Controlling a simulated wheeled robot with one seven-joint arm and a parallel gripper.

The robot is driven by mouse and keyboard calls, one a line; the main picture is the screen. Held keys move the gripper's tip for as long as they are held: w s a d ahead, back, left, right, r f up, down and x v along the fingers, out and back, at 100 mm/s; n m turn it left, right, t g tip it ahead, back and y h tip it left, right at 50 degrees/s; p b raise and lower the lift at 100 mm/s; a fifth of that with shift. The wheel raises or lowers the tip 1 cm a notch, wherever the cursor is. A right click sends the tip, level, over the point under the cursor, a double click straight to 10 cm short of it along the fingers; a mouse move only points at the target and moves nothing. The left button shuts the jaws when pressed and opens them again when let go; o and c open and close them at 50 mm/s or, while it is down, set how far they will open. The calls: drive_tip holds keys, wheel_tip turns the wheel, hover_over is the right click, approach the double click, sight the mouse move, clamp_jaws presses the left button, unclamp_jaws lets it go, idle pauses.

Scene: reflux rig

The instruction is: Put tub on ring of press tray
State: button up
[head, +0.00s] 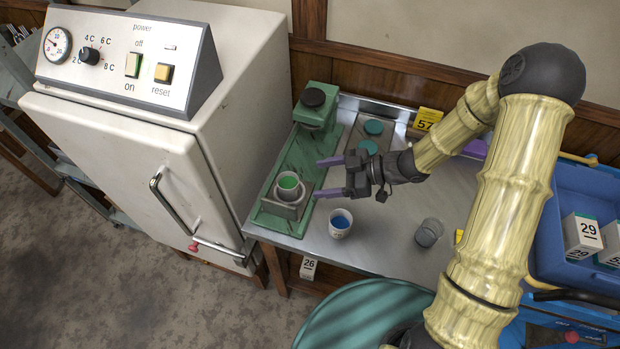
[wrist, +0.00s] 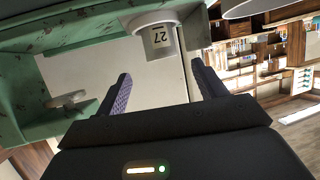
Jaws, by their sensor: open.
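A white tub with green contents (head: 288,183) stands at the front of the green press (head: 313,138), over its grey tray (head: 294,211). How it sits on the ring there is hard to tell. A white tub with blue contents (head: 340,224) stands on the metal table to its right. My gripper (head: 326,176) is open and empty above the table, pointing left towards the press, with its fingers apart. In the wrist view, a white tub labelled 27 (wrist: 160,40) shows beyond my open gripper (wrist: 162,88), beside green press parts; its contents are hidden.
A grey cup (head: 429,232) stands farther right on the metal table (head: 385,250). Teal discs (head: 373,127) lie on a plate behind my gripper. A white cabinet (head: 130,150) stands left, a blue bin (head: 560,190) right. A teal round top (head: 365,315) is in front.

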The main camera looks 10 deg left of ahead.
drive_tip(key=shift+d, duration=0.2)
idle(0.6)
drive_tip(key=w+d+r+m+t+h, duration=0.2)
drive_tip(key=w+d+m+t+h, duration=0.25)
drive_tip(key=d, duration=0.35)
drive_tip(key=w+d+r+m+t+h, duration=0.2)
drive_tip(key=w+d+m+t+h, duration=0.1)
drive_tip(key=d+m+h, duration=0.35)
drive_tip(key=s+d+r+m+g+h, duration=0.1)
drive_tip(key=s+d+r+m, duration=0.1)
drive_tip(key=s+d+m, duration=0.2)
drive_tip(key=s+d+r+m+g+h, duration=0.1)
drive_tip(key=s+d+r+m+g, duration=0.1)
drive_tip(key=s, duration=0.8)
drive_tip(key=d+r+m, duration=0.1)
drive_tip(key=d+m, duration=0.1)
drive_tip(key=shift+r+m, duration=0.2)
drive_tip(key=shift+m, duration=0.1)
